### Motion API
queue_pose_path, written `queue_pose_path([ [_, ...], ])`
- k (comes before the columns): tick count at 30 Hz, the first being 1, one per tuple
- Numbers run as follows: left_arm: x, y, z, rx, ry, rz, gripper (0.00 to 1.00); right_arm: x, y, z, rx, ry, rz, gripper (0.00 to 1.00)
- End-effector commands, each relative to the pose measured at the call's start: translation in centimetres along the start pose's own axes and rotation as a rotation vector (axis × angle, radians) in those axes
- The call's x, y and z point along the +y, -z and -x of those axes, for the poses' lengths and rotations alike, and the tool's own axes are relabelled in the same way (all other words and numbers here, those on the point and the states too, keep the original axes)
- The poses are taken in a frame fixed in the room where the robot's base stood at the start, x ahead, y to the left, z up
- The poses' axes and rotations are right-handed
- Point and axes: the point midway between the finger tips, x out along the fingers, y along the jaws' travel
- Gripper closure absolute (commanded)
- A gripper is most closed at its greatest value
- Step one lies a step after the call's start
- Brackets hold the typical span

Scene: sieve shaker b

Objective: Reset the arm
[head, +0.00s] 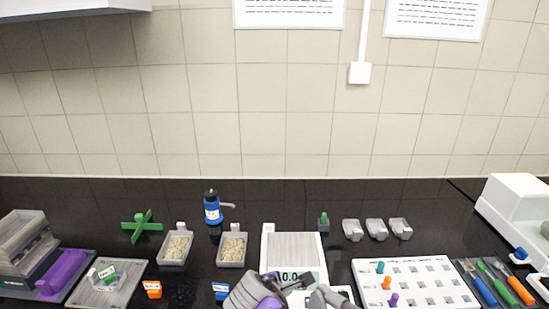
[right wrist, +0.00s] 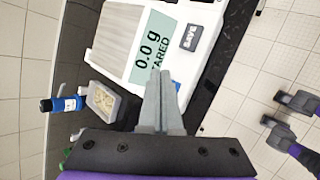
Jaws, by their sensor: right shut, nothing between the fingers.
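My right gripper (head: 300,281) is at the bottom centre of the head view, in front of the balance, its grey and purple body partly cut off by the edge. In the right wrist view its two grey fingers (right wrist: 160,88) are together and empty, overlapping the lower edge of the balance (right wrist: 205,10).
The balance (head: 268,240) reads 0.0 g. Two trays of grains (head: 175,249) (head: 232,249) and a blue bottle (head: 212,207) stand left of it. A white peg rack (head: 415,283) and several small grey scoops (head: 376,229) are to the right. Sieves (head: 25,240) stand far left.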

Motion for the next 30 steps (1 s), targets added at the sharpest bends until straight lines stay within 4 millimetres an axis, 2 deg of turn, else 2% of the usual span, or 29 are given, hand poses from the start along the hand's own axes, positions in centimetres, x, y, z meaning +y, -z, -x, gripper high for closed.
queue_pose_path([
  [1,0.0,0.0,0.0,0.000,0.000,0.000,1.00,-2.1,-2.2,-0.3,0.011,0.036,-0.120,1.00],
  [6,0.0,0.0,0.0,0.000,0.000,0.000,1.00,-10.5,-7.5,-0.6,0.069,0.175,-0.687,1.00],
  [9,0.0,0.0,0.0,0.000,0.000,0.000,1.00,-15.4,-9.1,-0.3,0.090,0.247,-1.035,1.00],
  [12,0.0,0.0,0.0,0.000,0.000,0.000,1.00,-19.2,-9.8,0.0,0.103,0.303,-1.343,1.00],
  [15,0.0,0.0,0.0,0.000,0.000,0.000,1.00,-21.9,-9.9,0.3,0.113,0.343,-1.577,1.00],
  [18,0.0,0.0,0.0,0.000,0.000,0.000,1.00,-23.4,-9.8,0.4,0.119,0.367,-1.726,1.00],
  [21,0.0,0.0,0.0,0.000,0.000,0.000,1.00,-24.0,-9.8,0.4,0.122,0.378,-1.792,1.00],
  [30,0.0,0.0,0.0,0.000,0.000,0.000,1.00,-24.0,-9.7,0.4,0.124,0.380,-1.801,1.00],
])
